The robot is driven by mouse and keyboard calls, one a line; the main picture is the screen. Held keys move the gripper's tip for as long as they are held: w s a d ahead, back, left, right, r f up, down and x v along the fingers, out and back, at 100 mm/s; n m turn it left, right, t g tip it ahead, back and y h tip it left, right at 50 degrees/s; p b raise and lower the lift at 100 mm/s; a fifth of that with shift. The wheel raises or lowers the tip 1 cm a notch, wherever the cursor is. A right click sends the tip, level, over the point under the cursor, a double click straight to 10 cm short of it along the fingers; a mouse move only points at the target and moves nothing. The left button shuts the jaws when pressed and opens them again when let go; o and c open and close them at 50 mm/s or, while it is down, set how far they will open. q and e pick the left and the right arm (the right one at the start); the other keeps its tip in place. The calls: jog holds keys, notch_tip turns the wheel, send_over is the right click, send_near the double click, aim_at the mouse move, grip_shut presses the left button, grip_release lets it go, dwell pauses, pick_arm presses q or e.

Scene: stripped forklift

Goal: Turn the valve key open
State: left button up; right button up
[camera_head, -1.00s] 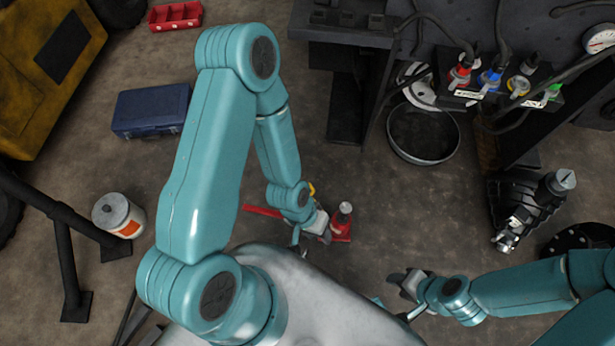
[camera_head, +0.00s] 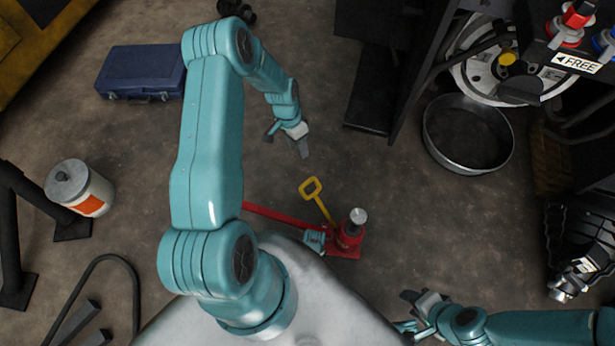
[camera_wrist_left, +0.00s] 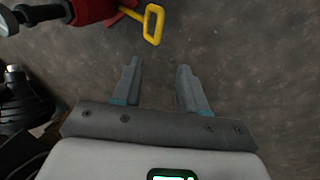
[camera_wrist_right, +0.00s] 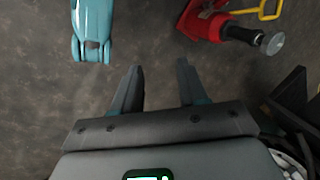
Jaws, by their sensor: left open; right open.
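The valve key is a yellow rod with a loop handle (camera_head: 311,189), standing out from a red jack (camera_head: 346,238) with a round metal top on the floor. Its loop also shows at the top of the left wrist view (camera_wrist_left: 154,23) and the top right of the right wrist view (camera_wrist_right: 270,9). My left gripper (camera_head: 287,143) is open and empty, beyond the key and apart from it. My right gripper (camera_head: 405,312) is open and empty, to the right of and nearer than the jack. The key's lower end is partly hidden at the jack.
A long red bar (camera_head: 280,215) runs left from the jack. A round metal pan (camera_head: 468,134) and dark machine frame are at right. A blue toolbox (camera_head: 141,72) and white canister (camera_head: 80,188) are at left. Bare floor surrounds the key.

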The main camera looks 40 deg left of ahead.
pick_arm(q)
jog(key=b+x, duration=0.2)
jog(key=x, duration=0.5)
jog(key=b+x, duration=0.3)
jog(key=x, duration=0.5)
jog(key=shift+s+d+f, duration=0.2)
jog(key=shift+f, duration=0.05)
grip_shut()
